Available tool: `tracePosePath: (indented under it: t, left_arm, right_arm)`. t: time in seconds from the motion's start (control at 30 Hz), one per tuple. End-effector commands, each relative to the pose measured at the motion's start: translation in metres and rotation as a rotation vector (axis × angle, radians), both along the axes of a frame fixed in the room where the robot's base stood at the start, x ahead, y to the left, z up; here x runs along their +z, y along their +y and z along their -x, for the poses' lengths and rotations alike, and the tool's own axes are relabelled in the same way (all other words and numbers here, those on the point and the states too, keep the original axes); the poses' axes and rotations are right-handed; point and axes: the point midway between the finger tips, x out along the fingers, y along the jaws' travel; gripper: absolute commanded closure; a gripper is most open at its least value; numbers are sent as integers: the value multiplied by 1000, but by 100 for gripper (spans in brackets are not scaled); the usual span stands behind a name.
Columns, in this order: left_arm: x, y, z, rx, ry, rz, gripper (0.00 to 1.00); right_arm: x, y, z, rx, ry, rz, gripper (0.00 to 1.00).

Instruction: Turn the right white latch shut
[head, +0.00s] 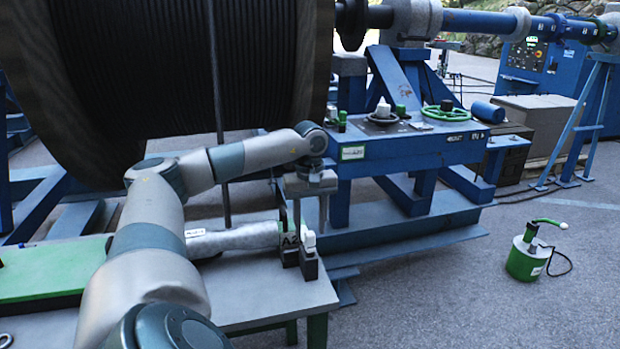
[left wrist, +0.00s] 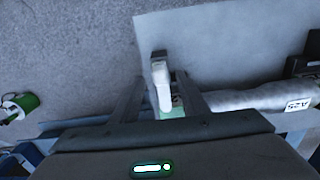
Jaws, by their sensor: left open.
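A white latch (head: 309,240) stands upright on a dark block (head: 309,266) at the right end of the grey table. It also shows in the left wrist view (left wrist: 162,88). A silver cable end (head: 235,238) with a green band and an "A2" marking lies beside the block. My left gripper (head: 310,212) points down just above the latch, its fingers apart. In the left wrist view the fingers lie on either side of the latch, with a gap visible on the left; whether either finger touches it I cannot tell. My right gripper is not in view.
A large cable reel (head: 180,70) stands behind the table (head: 265,295). A blue control stand (head: 395,150) with knobs and a green handwheel is behind and right of my gripper. A green canister (head: 526,260) is on the open floor at right. A green panel (head: 50,272) lies at the table's left.

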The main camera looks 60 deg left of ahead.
Motion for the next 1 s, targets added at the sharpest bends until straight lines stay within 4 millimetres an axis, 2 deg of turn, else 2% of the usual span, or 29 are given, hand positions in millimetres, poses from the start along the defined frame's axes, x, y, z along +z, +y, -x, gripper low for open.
tracePosePath:
  t: [0.43, 0.63, 0.8, 1.0]
  left_arm:
    - [89, -1, -1, -1, -7, 2, 59]
    - [124, 0, -1, -1, -4, 0, 59]
    - [139, 0, 0, -1, -2, 0, 59]
    - [145, 0, 0, 0, -1, -1, 59]
  right_arm:
    - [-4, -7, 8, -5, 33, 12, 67]
    - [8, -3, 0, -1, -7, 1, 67]
    - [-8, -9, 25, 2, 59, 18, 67]
    - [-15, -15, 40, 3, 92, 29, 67]
